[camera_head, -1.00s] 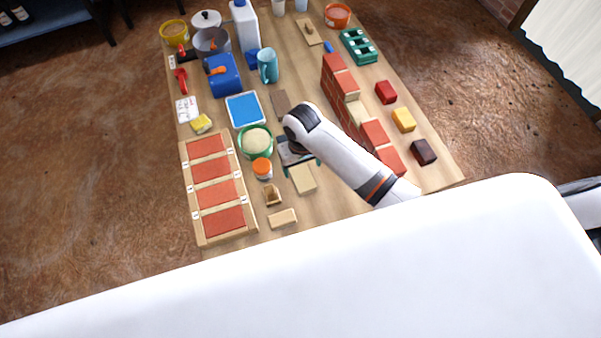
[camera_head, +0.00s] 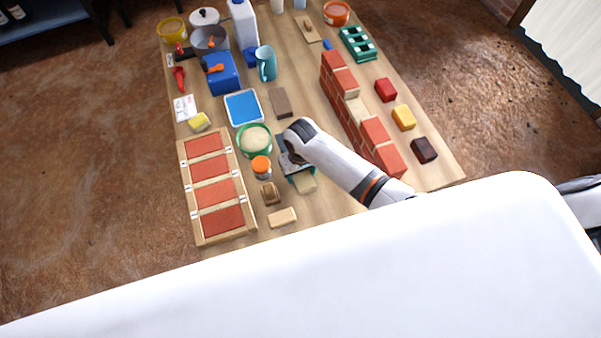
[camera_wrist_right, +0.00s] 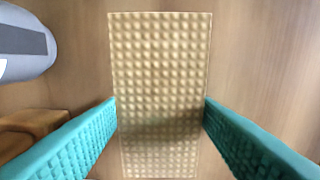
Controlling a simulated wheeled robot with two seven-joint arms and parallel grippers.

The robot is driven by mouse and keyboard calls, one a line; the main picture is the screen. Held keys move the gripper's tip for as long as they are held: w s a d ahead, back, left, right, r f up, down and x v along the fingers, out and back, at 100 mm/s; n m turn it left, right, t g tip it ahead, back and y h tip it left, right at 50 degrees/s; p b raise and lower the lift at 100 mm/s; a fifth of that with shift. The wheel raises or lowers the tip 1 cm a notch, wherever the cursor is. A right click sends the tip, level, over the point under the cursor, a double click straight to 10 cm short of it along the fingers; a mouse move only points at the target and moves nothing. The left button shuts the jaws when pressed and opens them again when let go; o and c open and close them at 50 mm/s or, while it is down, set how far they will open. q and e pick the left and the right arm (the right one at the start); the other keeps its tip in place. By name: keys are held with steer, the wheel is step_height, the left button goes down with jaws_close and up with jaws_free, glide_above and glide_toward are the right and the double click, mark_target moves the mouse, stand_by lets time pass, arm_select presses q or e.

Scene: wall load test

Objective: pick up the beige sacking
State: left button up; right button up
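The beige sacking (camera_head: 305,185) lies on the wooden table as a small flat piece, partly hidden by my right gripper (camera_head: 299,172). In the right wrist view the sacking (camera_wrist_right: 160,65) is an upright rectangle with a bumpy, grid-like surface. My right gripper (camera_wrist_right: 160,108) is open there, with a teal padded finger at each long side of the sacking and nothing held. A shadow falls across the sacking's lower part. I cannot tell whether the fingers touch it. My left gripper is not in view.
A wooden piece (camera_head: 270,194), an orange-lidded jar (camera_head: 261,167) and a green bowl (camera_head: 255,140) stand close left of the gripper. A pale block (camera_head: 283,217) lies in front. A stepped brick wall (camera_head: 351,104) stands to the right.

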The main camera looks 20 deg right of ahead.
mark_target(301, 174)
steer(key=c, duration=0.5)
steer(key=shift+r, duration=0.15)
step_height(301, 174, up, 10)
steer(key=shift+f+p, duration=0.15)
steer(key=shift+p, duration=0.5)
